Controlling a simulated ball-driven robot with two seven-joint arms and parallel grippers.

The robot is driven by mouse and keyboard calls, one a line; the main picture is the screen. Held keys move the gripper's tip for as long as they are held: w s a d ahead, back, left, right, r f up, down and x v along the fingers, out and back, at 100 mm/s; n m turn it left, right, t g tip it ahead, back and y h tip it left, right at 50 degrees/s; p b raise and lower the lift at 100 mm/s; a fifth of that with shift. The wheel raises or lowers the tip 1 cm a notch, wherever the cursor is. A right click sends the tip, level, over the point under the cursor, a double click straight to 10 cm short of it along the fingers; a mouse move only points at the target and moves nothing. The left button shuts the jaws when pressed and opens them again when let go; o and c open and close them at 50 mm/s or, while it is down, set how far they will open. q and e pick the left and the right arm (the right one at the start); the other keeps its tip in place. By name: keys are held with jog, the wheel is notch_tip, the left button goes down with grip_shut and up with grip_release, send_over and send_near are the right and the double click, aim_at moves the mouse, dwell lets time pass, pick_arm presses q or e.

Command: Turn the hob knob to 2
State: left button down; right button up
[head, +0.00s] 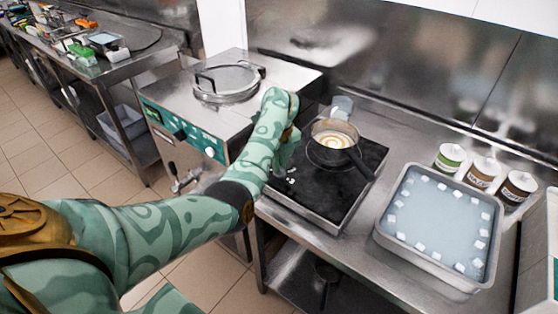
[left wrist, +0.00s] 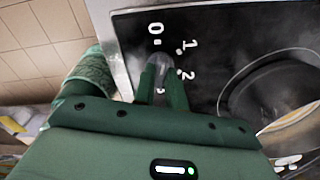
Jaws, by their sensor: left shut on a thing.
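The black hob (head: 345,190) stands on the steel counter, with a pan (head: 335,138) of pale swirled liquid on it. My left gripper (head: 284,158) is down at the hob's front left corner. In the left wrist view its two green fingers (left wrist: 162,85) are shut on the grey hob knob (left wrist: 159,64). White marks 0 (left wrist: 155,28), 1 (left wrist: 190,45) and 2 (left wrist: 187,74) lie around the knob. The fingers partly cover the knob, and I cannot tell which mark it points at. My right gripper is not in view.
A steel tray (head: 383,235) of pale liquid with white cubes stands right of the hob, with three labelled tubs (head: 482,173) behind it. A batch freezer (head: 180,125) with a round lid stands left. The pan handle reaches toward the hob's right front.

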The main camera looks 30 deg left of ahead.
pick_arm(q)
jog(key=m+p, duration=0.2)
jog(key=m, duration=0.4)
jog(key=shift+r+m, duration=0.15)
jog(key=shift+m, duration=0.15)
jog(key=m+p, duration=0.2)
jog(key=m, duration=0.3)
jog(key=m+p, duration=0.2)
jog(key=m, duration=0.2)
jog(key=shift+m, duration=0.4)
jog(key=shift+m+p, duration=0.5)
jog(key=shift+m, duration=1.3)
jog(key=c, duration=1.4)
grip_release()
jog(key=shift+c, duration=0.2)
